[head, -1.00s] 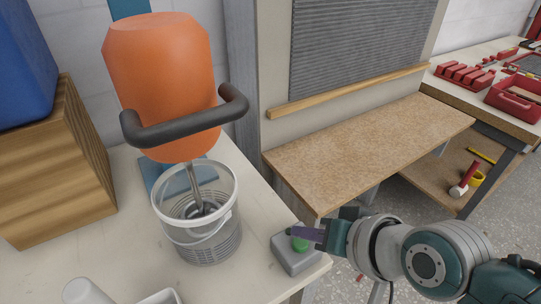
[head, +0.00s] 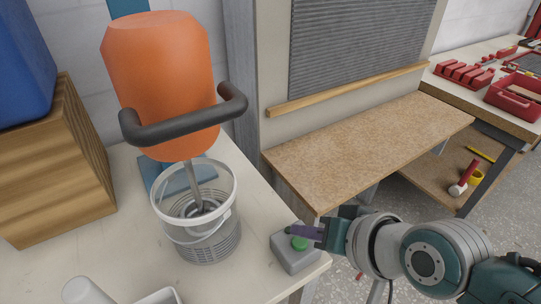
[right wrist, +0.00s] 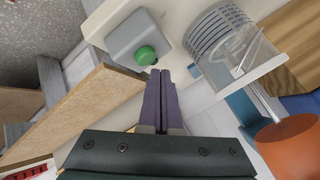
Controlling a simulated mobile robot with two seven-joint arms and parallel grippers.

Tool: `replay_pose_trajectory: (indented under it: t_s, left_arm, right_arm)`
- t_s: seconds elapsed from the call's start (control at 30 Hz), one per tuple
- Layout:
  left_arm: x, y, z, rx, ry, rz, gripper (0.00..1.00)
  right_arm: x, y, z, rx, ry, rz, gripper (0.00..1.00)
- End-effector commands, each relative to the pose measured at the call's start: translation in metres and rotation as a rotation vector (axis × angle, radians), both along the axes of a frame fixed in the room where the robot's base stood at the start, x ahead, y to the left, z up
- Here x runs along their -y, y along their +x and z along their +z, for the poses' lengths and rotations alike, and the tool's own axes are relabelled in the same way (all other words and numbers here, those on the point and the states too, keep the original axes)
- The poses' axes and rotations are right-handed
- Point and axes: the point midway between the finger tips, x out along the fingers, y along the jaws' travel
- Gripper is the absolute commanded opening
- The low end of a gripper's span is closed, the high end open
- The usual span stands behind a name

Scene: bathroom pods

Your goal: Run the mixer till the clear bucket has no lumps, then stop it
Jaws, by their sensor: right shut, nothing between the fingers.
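The orange mixer (head: 160,75) with a dark handle stands over the clear bucket (head: 205,240), its shaft reaching down inside. The bucket's contents look grey; I cannot make out lumps. A grey switch box (head: 295,260) with a green button (head: 299,243) sits at the table's right edge. My right gripper (head: 292,231) is shut and empty, its purple fingertips close to the green button. In the right wrist view the fingers (right wrist: 160,75) point at the button (right wrist: 146,56), and whether they touch it is unclear.
A wooden block (head: 55,170) with a blue container (head: 25,60) on it stands left of the mixer. A brown bench (head: 370,150) is at the right.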

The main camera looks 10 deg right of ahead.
Motion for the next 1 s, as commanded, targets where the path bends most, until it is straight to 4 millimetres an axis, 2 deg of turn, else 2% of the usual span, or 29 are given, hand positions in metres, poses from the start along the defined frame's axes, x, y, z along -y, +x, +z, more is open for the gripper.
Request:
replay_pose_trajectory:
  t_s: [1.0]
  left_arm:
    - [-0.002,0.000,-0.007,0.000,0.009,-0.006,0.50]
  right_arm:
    - [0.000,0.000,-0.010,0.000,0.000,0.000,0.00]
